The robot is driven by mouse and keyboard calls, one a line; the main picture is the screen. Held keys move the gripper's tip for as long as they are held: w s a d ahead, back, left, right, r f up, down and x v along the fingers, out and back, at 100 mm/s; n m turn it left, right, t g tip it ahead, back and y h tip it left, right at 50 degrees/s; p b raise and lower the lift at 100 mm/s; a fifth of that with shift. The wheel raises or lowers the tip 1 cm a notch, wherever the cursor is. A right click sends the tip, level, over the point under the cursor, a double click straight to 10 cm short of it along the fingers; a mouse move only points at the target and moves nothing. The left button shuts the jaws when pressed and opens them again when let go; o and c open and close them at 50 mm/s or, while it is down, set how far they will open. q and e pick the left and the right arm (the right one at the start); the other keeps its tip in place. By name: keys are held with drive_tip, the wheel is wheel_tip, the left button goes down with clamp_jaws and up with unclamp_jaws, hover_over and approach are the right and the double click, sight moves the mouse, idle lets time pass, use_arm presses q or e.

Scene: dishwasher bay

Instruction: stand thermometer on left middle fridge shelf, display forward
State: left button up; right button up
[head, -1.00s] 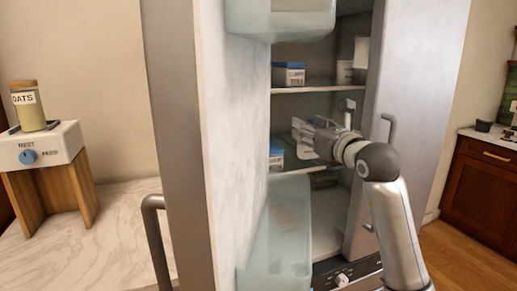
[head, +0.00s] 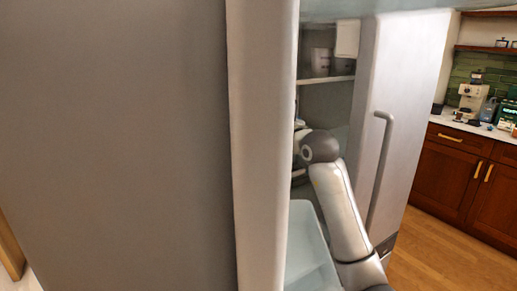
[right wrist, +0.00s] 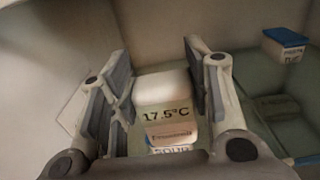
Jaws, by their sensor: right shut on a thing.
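The thermometer, a small white block (right wrist: 165,92) whose front reads 17.5°C, shows in the right wrist view between the fingers of my right gripper (right wrist: 157,75). The gripper is shut on it, and the display faces the wrist camera. In the head view my right arm reaches into the open fridge (head: 325,105); the gripper and thermometer are hidden there behind the fridge door. A fridge shelf (head: 328,79) shows above the wrist. My left gripper is in neither view.
The open fridge door (head: 262,150) fills the left and centre of the head view. A clear door bin (head: 308,245) sits below my arm. White containers (head: 321,62) stand on the upper shelf. A blue-topped box (right wrist: 286,38) is at the right in the wrist view.

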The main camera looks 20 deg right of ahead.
drive_tip(key=w+d+f, duration=0.2)
drive_tip(key=d+f, duration=0.1)
drive_tip(key=w+d+f+p, duration=0.1)
drive_tip(key=w+d+f, duration=0.1)
drive_tip(key=d+f, duration=0.1)
drive_tip(key=w+d+f+p, duration=0.1)
drive_tip(key=w+d+f, duration=0.1)
drive_tip(key=f, duration=0.3)
drive_tip(key=shift+d+f, duration=0.25)
drive_tip(key=shift+d, duration=0.15)
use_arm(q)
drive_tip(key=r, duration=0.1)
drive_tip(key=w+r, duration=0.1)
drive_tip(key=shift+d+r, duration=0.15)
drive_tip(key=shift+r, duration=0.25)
use_arm(e)
drive_tip(key=shift+f, duration=0.15)
drive_tip(key=o, duration=1.1)
drive_tip(key=shift+c, duration=0.2)
drive_tip(key=shift+s+r, duration=0.1)
drive_tip(key=shift+r, duration=0.1)
